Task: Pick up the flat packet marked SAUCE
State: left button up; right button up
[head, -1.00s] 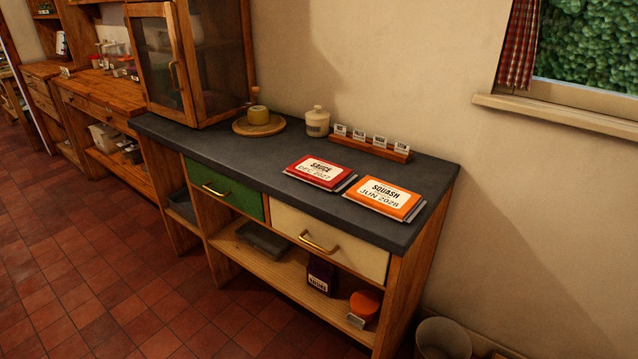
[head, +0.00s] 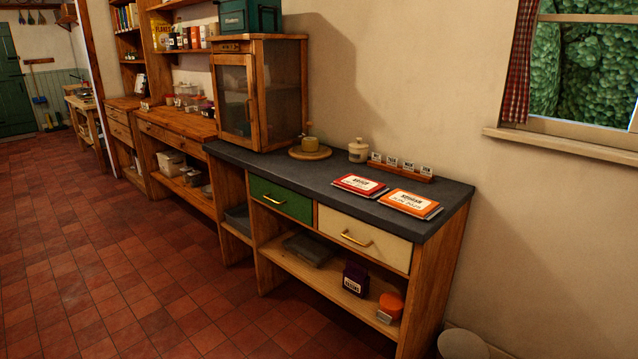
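The flat red packet (head: 360,185) lies on the dark counter top (head: 322,187), near its front edge above the two drawers. Its white label is too small to read clearly now, but it reads SAUCE in the earlier head view. An orange flat packet (head: 409,203) marked SQUASH lies just to its right, close to the counter's right end. Each packet seems to lie on another flat packet. Neither of my grippers shows in the head view.
Behind the packets stand a wooden rack of small cards (head: 401,169), a lidded cream jar (head: 358,151) and a round board (head: 310,153). A glass-fronted cabinet (head: 262,92) stands at the counter's left end. The tiled floor (head: 130,265) in front is clear.

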aim_at(359, 185)
jog(key=u, duration=0.5)
jog(key=i, duration=0.85)
jog(key=u, duration=0.2)
